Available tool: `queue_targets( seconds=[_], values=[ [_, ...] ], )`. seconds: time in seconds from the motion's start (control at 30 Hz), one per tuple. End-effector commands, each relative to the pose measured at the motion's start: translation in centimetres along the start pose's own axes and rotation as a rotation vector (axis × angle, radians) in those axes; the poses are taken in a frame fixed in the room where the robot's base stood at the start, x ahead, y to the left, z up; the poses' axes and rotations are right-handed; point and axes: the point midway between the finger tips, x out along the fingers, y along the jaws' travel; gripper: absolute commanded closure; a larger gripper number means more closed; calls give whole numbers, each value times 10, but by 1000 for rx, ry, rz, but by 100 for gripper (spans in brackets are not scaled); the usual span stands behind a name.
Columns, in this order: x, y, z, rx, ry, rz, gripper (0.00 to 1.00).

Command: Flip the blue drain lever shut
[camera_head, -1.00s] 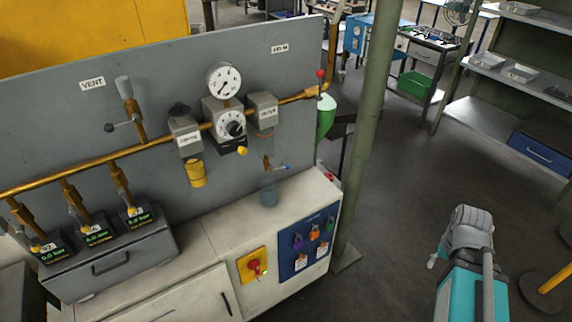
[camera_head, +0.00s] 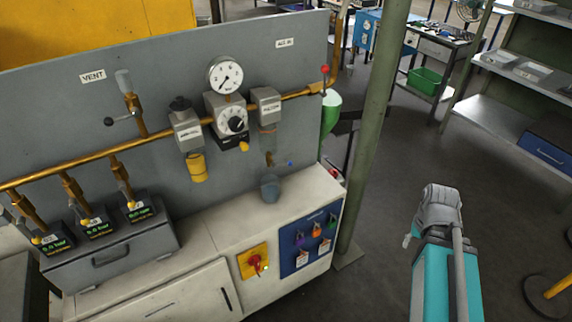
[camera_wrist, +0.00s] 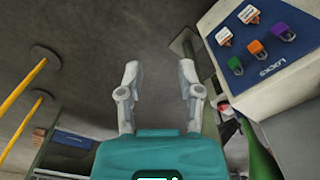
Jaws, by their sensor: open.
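The blue drain lever (camera_head: 290,163) shows as a small blue piece beside the drain fitting (camera_head: 268,158), below the right-hand grey filter unit on the brass pipe. Its exact angle is too small to tell. A cloudy bluish cup (camera_head: 270,187) stands on the cabinet top under the fitting. My gripper (camera_wrist: 160,75) is open and empty in the wrist view, fingers spread over bare floor. In the head view my arm is at the right, well apart from the lever, beyond the green post. The lever is not in the wrist view.
A green post (camera_head: 370,130) stands between my arm and the panel. A white cabinet (camera_head: 210,240) carries a blue lock board (camera_head: 308,240) and a red-yellow switch (camera_head: 253,262). A gauge (camera_head: 225,77) and regulator sit on the pipe.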

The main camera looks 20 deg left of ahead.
Motion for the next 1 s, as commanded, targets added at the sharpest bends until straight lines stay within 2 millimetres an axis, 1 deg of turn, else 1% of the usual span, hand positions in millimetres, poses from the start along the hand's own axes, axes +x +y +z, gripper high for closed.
queue_targets(
  seconds=[0.23,0.37,0.4,0.57,0.73,0.87,1.0],
  values=[
    [2,-2,-2,1,1,-10,53],
    [8,-12,-8,4,7,-50,53],
    [10,-24,-11,1,9,-71,53],
    [24,-57,-28,14,20,-201,53],
    [36,-104,-53,43,28,-405,53],
    [39,-144,-72,72,23,-581,53],
    [37,-184,-91,108,6,-770,53]
  ],
)
